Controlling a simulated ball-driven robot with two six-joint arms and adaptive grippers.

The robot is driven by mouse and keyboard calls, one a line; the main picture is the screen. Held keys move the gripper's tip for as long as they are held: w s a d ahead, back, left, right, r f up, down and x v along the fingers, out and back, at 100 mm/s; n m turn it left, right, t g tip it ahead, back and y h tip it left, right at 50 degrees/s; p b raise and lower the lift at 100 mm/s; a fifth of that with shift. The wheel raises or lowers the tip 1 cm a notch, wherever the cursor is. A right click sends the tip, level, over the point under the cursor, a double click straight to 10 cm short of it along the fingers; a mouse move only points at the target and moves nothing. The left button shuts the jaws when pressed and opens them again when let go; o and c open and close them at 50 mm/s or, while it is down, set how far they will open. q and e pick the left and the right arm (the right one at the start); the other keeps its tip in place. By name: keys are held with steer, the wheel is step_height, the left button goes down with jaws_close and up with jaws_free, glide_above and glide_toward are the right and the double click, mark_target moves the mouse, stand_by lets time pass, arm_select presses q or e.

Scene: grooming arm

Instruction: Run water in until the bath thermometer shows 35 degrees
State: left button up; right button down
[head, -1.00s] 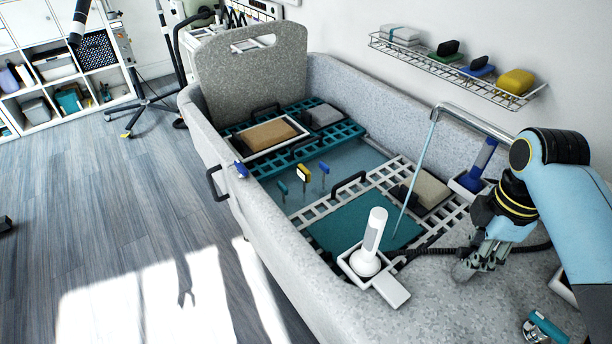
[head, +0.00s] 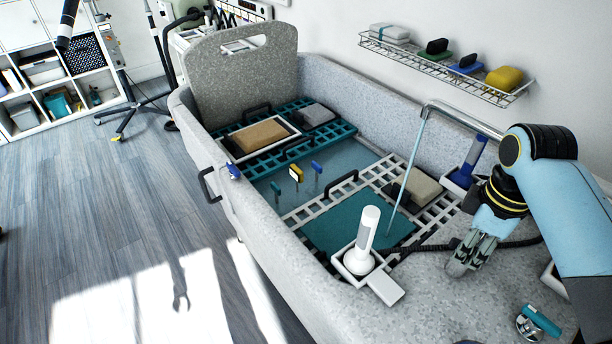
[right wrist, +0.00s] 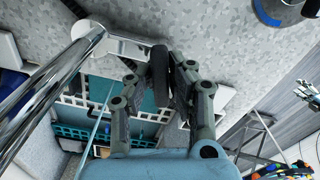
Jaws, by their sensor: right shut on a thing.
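A chrome spout (head: 470,118) reaches over the grey bath (head: 225,190). A thin light-blue stream of water (head: 407,175) falls from it past the white grid rack. Small teal (head: 276,188), yellow (head: 296,173) and blue (head: 316,167) upright markers stand in the bath water (head: 330,165); I cannot tell which is the thermometer, and no reading is legible. My right gripper (head: 465,254) is low beside the bath's near right rim. In the right wrist view, it is shut on a dark rounded handle (right wrist: 159,66) near the spout base. My left gripper is out of view.
A white upright device (head: 368,232) stands in a holder on the near rim, and a blue-handled one (head: 475,155) on the far side. A black hose runs beside my right gripper. A wire shelf (head: 440,72) hangs on the wall.

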steer(key=shift+s+f+m, duration=0.1)
steer(key=shift+m, duration=1.1)
steer(key=shift+m, duration=0.6)
steer(key=c, duration=1.2)
jaws_free()
steer(key=shift+a, duration=0.1)
steer(key=shift+r, duration=4.1)
steer(key=shift+o, duration=0.3)
